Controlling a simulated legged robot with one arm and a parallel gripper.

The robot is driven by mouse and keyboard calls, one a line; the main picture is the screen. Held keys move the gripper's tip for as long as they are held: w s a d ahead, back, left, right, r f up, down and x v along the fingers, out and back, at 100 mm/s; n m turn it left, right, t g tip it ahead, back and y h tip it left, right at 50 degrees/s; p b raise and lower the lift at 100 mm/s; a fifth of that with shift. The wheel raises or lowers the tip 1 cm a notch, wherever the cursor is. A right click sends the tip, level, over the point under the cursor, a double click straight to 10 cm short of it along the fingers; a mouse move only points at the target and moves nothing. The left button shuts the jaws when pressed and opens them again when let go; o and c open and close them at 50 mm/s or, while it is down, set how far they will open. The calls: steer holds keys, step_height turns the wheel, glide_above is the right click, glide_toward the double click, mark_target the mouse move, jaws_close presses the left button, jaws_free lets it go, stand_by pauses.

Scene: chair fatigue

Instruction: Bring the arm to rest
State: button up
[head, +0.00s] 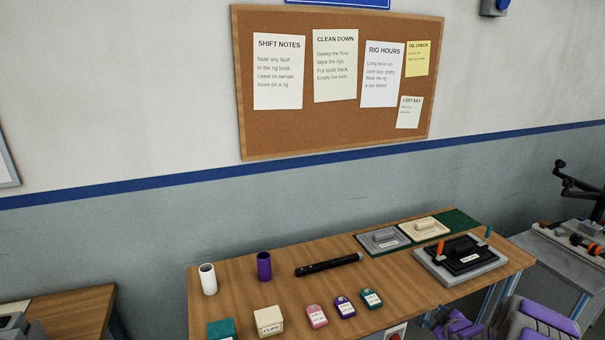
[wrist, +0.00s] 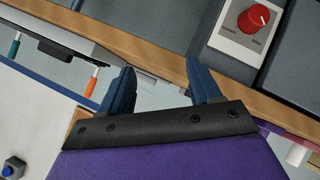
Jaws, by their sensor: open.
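In the wrist view my gripper (wrist: 159,68) shows two dark blue fingers spread well apart. Nothing is held between them. The wooden edge of a bench (wrist: 150,50) passes beyond the fingertips, and I cannot tell how far off it is. Purple and grey parts of my arm (head: 540,318) show at the lower right of the head view, in front of the bench. The fingers cannot be made out there.
The bench (head: 235,290) carries a white cup (head: 208,279), a purple cup (head: 264,266), a black bar (head: 329,265), several small tagged items and a grey-black fixture (head: 461,258). A red knob (wrist: 254,18) shows near the right finger. A side table (head: 565,256) stands at right.

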steer(key=s+a+r+m+g+h, duration=0.1)
steer(key=s+a+r+m+g, duration=0.15)
steer(key=s+a+r, duration=0.45)
steer(key=s+a+r+m+g+h, duration=0.2)
steer(key=s+a+r+g, duration=0.3)
steer(key=r, duration=0.5)
steer(key=s+a+r+m+g+y, duration=0.1)
steer(key=s+a, duration=0.4)
steer(key=s, duration=0.7)
steer(key=s+a+r+m+g+y, duration=0.1)
steer(key=s+a+r, duration=0.3)
steer(key=s, duration=0.9)
steer(key=s+a+r+m+g, duration=0.1)
steer(key=s+a+r+g, duration=0.1)
steer(key=s+a, duration=0.5)
steer(key=s+g, duration=0.1)
steer(key=s, duration=0.4)
steer(key=shift+s+a+r+g+y, duration=0.3)
steer(key=shift+s+r+g+y, duration=0.05)
steer(key=shift+y, duration=0.05)
steer(key=shift+m, duration=0.25)
